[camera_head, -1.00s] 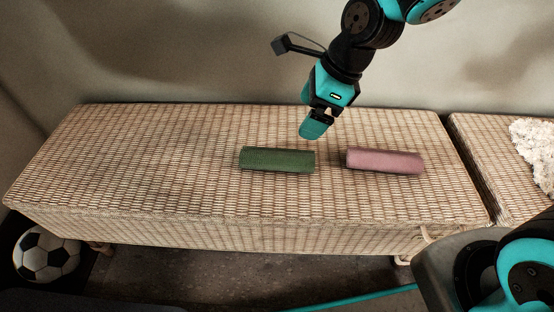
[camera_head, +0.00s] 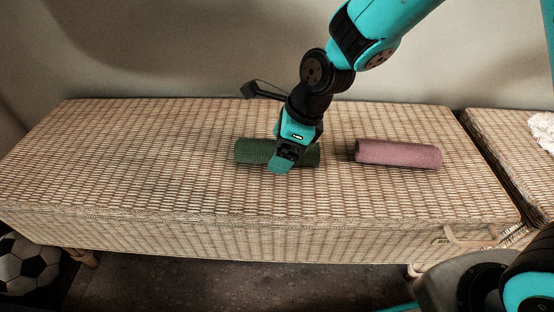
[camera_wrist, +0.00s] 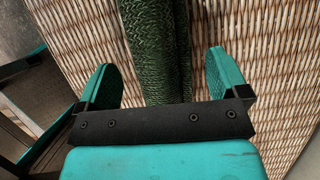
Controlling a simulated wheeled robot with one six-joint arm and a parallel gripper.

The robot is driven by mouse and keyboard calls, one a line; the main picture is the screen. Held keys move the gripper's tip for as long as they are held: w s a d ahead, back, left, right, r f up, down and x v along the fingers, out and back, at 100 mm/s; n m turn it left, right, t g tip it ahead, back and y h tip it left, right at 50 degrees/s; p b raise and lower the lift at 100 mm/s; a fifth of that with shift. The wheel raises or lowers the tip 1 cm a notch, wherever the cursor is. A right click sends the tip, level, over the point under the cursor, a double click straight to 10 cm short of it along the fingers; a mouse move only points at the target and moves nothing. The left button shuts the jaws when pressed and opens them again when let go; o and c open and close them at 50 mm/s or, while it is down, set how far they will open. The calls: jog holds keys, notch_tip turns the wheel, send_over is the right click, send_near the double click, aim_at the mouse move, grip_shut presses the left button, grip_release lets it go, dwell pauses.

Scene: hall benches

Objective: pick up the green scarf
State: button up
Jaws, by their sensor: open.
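The green scarf, rolled into a cylinder, lies on the woven bench top (camera_head: 120,165). In the head view the scarf (camera_head: 253,151) is partly hidden behind my gripper (camera_head: 283,163), which is over its middle. In the wrist view the scarf (camera_wrist: 154,45) runs from the top edge down between the two teal fingers of my gripper (camera_wrist: 160,82). The fingers are open, one on each side of the scarf, with a gap on both sides. I cannot tell how far the fingertips reach down beside it.
A pink rolled cloth (camera_head: 398,153) lies to the right of the scarf, apart from it. A second woven bench (camera_head: 510,150) with a white fluffy item (camera_head: 543,130) stands at the right. A football (camera_head: 28,266) is on the floor at lower left. The bench's left part is clear.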

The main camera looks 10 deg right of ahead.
jog(key=shift+a+f, duration=0.2)
jog(key=shift+f, duration=0.5)
jog(key=shift+r, duration=0.1)
jog(key=c, duration=1)
jog(key=shift+r, duration=0.15)
